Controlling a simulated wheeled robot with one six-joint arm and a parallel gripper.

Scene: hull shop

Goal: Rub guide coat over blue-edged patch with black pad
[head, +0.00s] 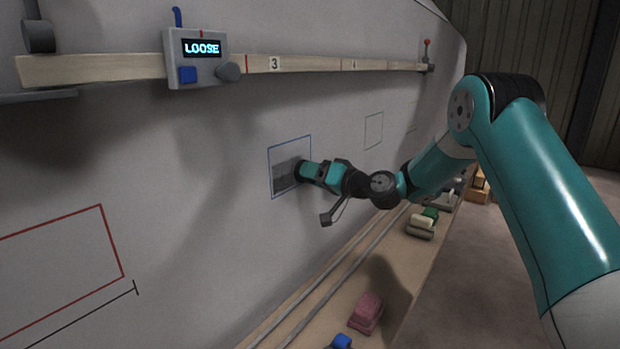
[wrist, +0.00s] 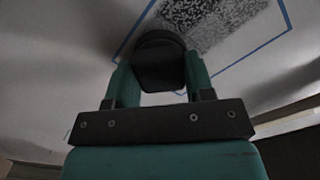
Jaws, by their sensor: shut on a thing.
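The blue-edged patch (head: 290,150) is a blue square outline on the grey hull wall. Dark grey guide coat covers part of its lower area in the head view. In the wrist view the guide coat (wrist: 225,20) is speckled black and grey inside the blue line. My gripper (head: 304,171) is at the patch's lower right, shut on the black pad (wrist: 160,62). The pad's face is toward the wall and hidden; it seems to be at the patch surface, but I cannot tell whether it touches.
A wooden rail (head: 310,63) with a box reading LOOSE (head: 197,60) runs above. A red outline (head: 112,240) is at lower left, a grey outline (head: 373,130) to the right. A shelf below holds a pink block (head: 366,312) and several blocks. The hull around the patch is clear.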

